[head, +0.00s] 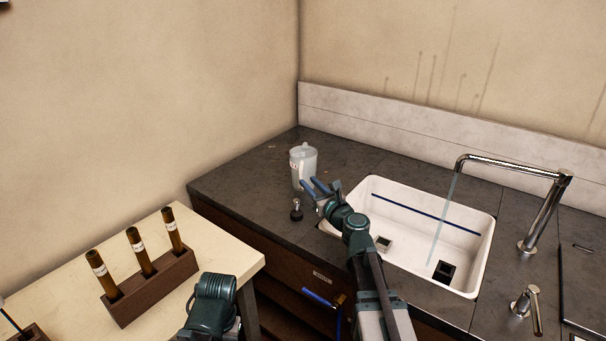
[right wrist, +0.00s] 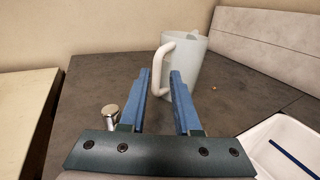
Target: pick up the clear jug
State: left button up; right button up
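The clear jug (head: 303,168) stands upright on the dark counter to the left of the sink, a pale translucent vessel with a label. In the right wrist view the jug (right wrist: 190,72) stands just beyond my fingers, with its white handle (right wrist: 158,68) towards me. My right gripper (head: 313,187) is open close in front of the jug. In the right wrist view its blue fingers (right wrist: 160,76) are apart, with the handle showing in the gap. I cannot tell whether they touch it. Part of my left arm shows at the bottom of the head view, without a clear gripper.
A small metal-topped item (head: 296,209) stands on the counter near my right gripper. The white sink (head: 415,205) with a chrome tap (head: 545,215) lies to the right. A pale table (head: 225,244) holds a wooden rack (head: 150,285) with brown tubes. The counter behind the jug is clear.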

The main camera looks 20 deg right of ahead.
aim_at(300, 187)
jog(key=shift+x, duration=3)
jog(key=shift+s+a+f, duration=0.1)
jog(key=shift+a+f, duration=0.05)
jog(key=shift+c, duration=0.3)
grip_shut()
